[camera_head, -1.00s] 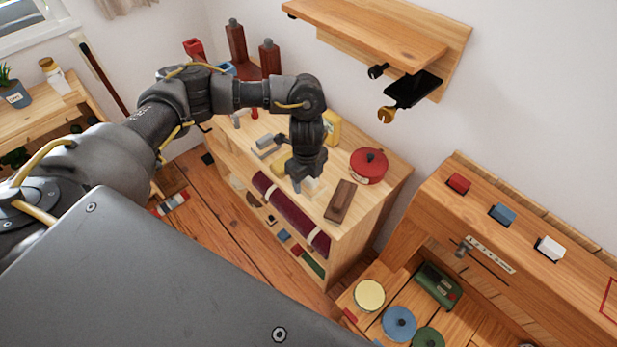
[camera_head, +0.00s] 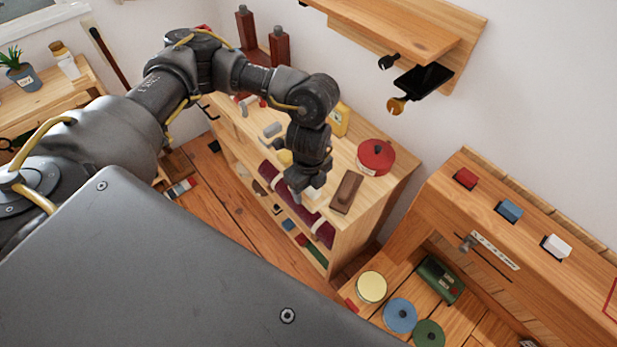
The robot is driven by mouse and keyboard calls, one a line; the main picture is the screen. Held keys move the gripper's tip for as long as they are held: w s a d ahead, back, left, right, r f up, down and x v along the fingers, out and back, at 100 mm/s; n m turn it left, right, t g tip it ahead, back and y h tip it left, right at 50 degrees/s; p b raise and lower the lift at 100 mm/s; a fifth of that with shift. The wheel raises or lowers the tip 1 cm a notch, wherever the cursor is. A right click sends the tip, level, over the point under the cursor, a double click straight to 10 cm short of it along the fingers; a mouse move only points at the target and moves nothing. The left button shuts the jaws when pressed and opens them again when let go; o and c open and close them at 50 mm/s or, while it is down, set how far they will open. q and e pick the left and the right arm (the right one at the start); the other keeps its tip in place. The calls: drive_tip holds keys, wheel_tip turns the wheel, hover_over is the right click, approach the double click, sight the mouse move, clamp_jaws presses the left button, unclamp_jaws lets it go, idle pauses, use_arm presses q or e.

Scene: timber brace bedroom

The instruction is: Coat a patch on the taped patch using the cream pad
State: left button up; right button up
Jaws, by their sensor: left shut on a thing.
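My left gripper (camera_head: 303,190) is shut on a small pale block that appears to be the cream pad (camera_head: 314,192). The fingers and wrist hide much of it. The gripper is over the front edge of the low wooden cabinet, left of a brown block (camera_head: 346,192); its exact height is hard to tell. A red outline, probably the taped patch (camera_head: 607,298), is cut off by the right picture edge, on the wooden bench, far from the gripper. My right gripper is not in view.
A red lidded pot (camera_head: 376,158) and a yellow item (camera_head: 339,120) stand on the cabinet (camera_head: 372,207). A wall shelf (camera_head: 400,30) with hanging tools is above. Red, blue and white blocks (camera_head: 556,247) line the bench. Round cream, blue and green items (camera_head: 400,315) sit lower.

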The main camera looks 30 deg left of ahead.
use_arm(q)
drive_tip(key=shift+c, duration=0.8)
drive_tip(key=shift+w+r, duration=0.15)
drive_tip(key=w+r+n+b, duration=0.1)
drive_tip(key=r+n, duration=0.1)
drive_tip(key=w+r+n+b, duration=0.1)
drive_tip(key=n, duration=0.1)
drive_tip(key=shift+w+a+r, duration=0.1)
drive_tip(key=shift+r, duration=0.25)
use_arm(e)
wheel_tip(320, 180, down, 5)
drive_tip(key=b, duration=0.2)
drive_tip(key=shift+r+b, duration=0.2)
drive_tip(key=shift+b, duration=0.1)
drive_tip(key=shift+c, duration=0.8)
use_arm(q)
wheel_tip(320, 180, up, 6)
drive_tip(key=n, duration=0.6)
drive_tip(key=shift+w+r+n, duration=0.2)
drive_tip(key=shift+w+n, duration=0.2)
drive_tip(key=shift+w, duration=0.05)
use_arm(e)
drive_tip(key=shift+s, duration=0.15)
